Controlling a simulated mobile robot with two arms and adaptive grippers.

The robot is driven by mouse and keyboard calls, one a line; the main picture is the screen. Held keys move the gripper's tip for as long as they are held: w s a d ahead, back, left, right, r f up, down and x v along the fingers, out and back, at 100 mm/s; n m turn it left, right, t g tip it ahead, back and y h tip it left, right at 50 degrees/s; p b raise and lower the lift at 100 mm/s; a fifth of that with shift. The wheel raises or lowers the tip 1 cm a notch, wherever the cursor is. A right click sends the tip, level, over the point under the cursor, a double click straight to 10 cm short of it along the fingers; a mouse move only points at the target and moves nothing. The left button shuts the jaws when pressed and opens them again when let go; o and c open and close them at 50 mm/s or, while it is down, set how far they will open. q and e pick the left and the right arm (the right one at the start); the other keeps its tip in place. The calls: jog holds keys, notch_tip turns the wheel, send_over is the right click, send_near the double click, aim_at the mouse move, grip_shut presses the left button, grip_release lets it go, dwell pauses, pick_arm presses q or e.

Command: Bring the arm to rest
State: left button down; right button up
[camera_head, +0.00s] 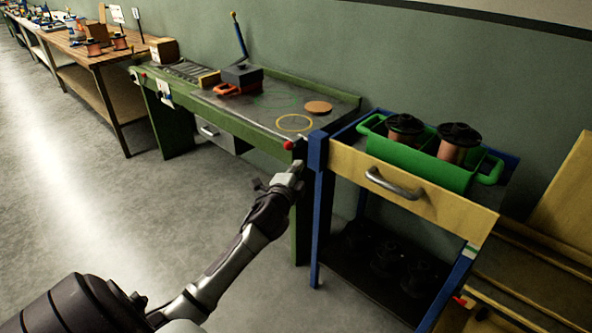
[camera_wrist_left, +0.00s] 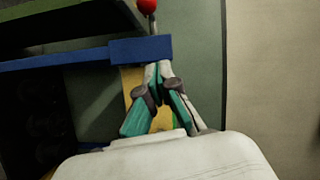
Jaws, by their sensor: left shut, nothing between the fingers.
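My left arm comes in from the bottom left of the head view. Its gripper (camera_head: 294,170) is shut and empty, beside the green workbench's near right corner and left of the blue-framed cart's post. In the left wrist view the two fingers (camera_wrist_left: 157,68) meet at their tips, close to a blue bar (camera_wrist_left: 140,49) in the picture. Whether they touch it cannot be told. My right gripper is not in view.
A red knob (camera_head: 288,145) stands at the corner of the green workbench (camera_head: 250,128). The cart's yellow drawer (camera_head: 430,205) has a metal handle (camera_head: 394,185). On the cart, a green tray (camera_head: 415,160) holds two spools (camera_head: 452,150). Open grey floor (camera_head: 90,200) lies left.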

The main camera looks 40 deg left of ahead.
pick_arm(q)
jog(key=shift+s+d, duration=0.1)
jog(key=shift+s, duration=0.4)
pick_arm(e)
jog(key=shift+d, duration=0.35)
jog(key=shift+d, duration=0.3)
